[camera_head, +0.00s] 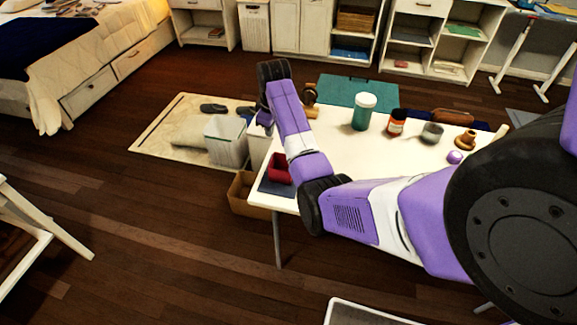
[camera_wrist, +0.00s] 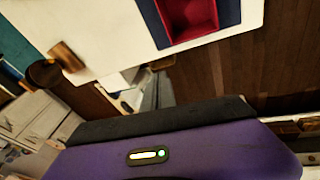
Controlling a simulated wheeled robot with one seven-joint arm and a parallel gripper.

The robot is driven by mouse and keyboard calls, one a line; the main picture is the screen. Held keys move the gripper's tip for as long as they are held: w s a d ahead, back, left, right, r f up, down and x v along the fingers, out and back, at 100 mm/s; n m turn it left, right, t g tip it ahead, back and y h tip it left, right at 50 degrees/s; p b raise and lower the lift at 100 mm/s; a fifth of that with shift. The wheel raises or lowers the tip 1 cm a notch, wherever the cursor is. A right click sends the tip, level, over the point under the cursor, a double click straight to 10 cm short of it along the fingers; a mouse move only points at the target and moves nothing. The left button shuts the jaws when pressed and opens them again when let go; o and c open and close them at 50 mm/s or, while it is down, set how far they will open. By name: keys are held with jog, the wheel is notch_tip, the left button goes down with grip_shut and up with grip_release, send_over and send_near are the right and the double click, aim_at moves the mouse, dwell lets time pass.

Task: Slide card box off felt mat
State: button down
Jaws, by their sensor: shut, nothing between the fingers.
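The red card box (camera_head: 281,168) looks open-topped and sits on the dark blue felt mat (camera_head: 272,187) at the table's near left corner. The box also shows at the top of the wrist view (camera_wrist: 190,20), with a strip of the mat (camera_wrist: 152,22) bare beside it. My gripper (camera_wrist: 165,118) is shut and empty, apart from the box. The fingertips are not clearly seen.
The white table (camera_head: 345,150) holds a green jar (camera_head: 363,110), an orange-labelled jar (camera_head: 396,122), a grey cup (camera_head: 432,132) and a wooden piece (camera_head: 465,140). A white bin (camera_head: 226,142) and a cardboard box (camera_head: 245,193) stand on the floor beside the table's left edge.

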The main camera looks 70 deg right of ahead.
aim_at(285, 166)
jog(key=s+a+f+n+g+y, duration=0.2)
jog(key=s+a+y, duration=0.1)
jog(key=s+a, duration=0.15)
jog(key=f, duration=0.9)
jog(key=shift+w+f, duration=0.25)
jog(key=shift+f, duration=0.1)
jog(key=s+p, duration=0.1)
jog(key=s, duration=0.1)
jog(key=shift+s+r+p, duration=0.25)
jog(key=shift+s+p, duration=0.05)
jog(key=shift+p, duration=0.05)
jog(key=shift+s+d+f, duration=0.1)
jog(key=shift+s, duration=0.55)
